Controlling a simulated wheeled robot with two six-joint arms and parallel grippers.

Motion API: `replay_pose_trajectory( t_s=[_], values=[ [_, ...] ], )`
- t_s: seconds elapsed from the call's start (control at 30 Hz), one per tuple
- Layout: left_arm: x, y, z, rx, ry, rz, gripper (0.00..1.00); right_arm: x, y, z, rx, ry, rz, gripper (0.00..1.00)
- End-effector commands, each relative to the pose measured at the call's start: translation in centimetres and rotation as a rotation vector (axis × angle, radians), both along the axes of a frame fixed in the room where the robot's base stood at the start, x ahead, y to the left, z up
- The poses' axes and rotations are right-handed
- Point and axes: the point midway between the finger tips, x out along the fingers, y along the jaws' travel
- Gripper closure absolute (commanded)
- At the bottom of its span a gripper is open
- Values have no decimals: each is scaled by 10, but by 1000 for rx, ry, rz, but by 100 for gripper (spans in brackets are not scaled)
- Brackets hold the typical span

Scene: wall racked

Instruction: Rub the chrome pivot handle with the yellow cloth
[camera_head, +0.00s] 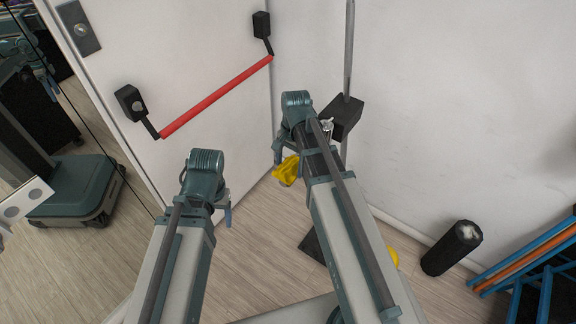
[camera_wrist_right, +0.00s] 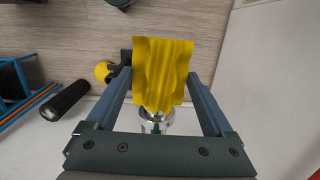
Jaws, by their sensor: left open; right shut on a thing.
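The yellow cloth (camera_head: 286,171) hangs from my right gripper in the head view. In the right wrist view the cloth (camera_wrist_right: 163,68) spreads between the two fingers of my right gripper (camera_wrist_right: 163,90), which is shut on it. The chrome pivot handle (camera_head: 327,125) shows partly beside my right arm, by a black box on the wall rod. A chrome part also shows in the right wrist view (camera_wrist_right: 157,121), just below the cloth's lower edge; I cannot tell whether they touch. My left gripper (camera_head: 226,207) is open and empty, low in front of the door, partly hidden by its wrist.
A red push bar (camera_head: 215,97) crosses the white door. The black box (camera_head: 343,117) sits on a vertical rod by the wall. A black cylinder (camera_head: 452,248) stands on the floor at right, near a blue and orange rack (camera_head: 528,256).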

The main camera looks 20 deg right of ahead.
Motion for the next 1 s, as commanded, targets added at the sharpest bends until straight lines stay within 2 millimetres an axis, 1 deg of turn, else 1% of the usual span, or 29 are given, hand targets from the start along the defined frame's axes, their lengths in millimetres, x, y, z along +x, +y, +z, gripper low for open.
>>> replay_pose_trajectory(
  t_s=[0.37,0.63,0.83,1.0],
  values=[
    [0,0,-2,0,0,0,33,10,-11,-2,0,0,-1,70],
    [0,0,-2,0,0,0,33,12,-14,-2,0,0,0,70],
    [0,0,-4,0,0,0,33,19,-23,-4,-1,0,-2,70],
    [0,0,-4,0,0,0,33,20,-25,-4,-2,-1,-1,70]
  ],
)
